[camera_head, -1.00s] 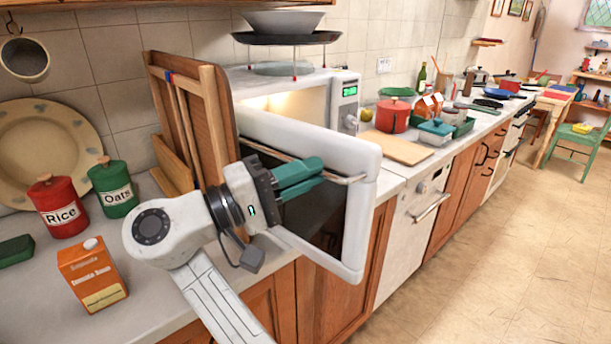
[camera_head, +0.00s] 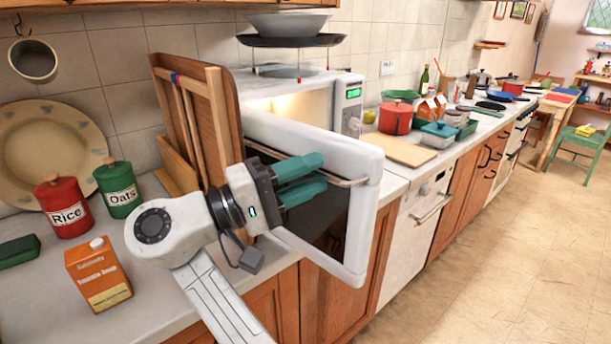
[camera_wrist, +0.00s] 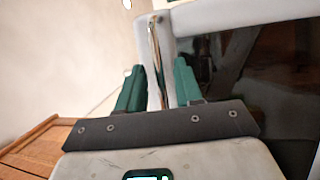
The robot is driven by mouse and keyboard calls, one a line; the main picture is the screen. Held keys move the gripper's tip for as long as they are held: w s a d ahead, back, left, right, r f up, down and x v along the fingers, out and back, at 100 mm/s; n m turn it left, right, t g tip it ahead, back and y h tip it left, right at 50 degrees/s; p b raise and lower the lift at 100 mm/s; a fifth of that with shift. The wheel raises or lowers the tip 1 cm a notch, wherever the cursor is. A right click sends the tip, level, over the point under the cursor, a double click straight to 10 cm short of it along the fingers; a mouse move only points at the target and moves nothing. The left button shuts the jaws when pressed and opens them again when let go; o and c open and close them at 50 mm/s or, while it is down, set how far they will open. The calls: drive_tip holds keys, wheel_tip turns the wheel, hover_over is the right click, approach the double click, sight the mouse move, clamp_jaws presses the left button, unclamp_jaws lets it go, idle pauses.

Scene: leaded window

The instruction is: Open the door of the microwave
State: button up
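The microwave (camera_head: 318,84) stands on the counter with its lit interior showing. Its white-framed door (camera_head: 360,225) with a dark panel stands open, swung out over the counter's front edge. A thin metal handle (camera_head: 345,182) runs along the door's top part. My gripper (camera_head: 322,172) is at the door, its teal fingers apart. In the wrist view, the handle (camera_wrist: 154,45) and a white strip of the door frame (camera_wrist: 168,60) pass between the fingers of my gripper (camera_wrist: 158,70). Gaps show beside them. The far ends of the fingers are partly hidden.
A wooden board (camera_head: 212,125) leans left of the microwave. Red (camera_head: 64,205) and green (camera_head: 119,188) canisters and an orange carton (camera_head: 98,275) stand on the left counter. A bowl and pan (camera_head: 290,32) rest above the microwave.

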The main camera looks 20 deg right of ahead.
drive_tip(key=shift+a, duration=0.1)
drive_tip(key=a+f+b, duration=0.2)
drive_tip(key=a, duration=0.8)
drive_tip(key=shift+s+a, duration=0.2)
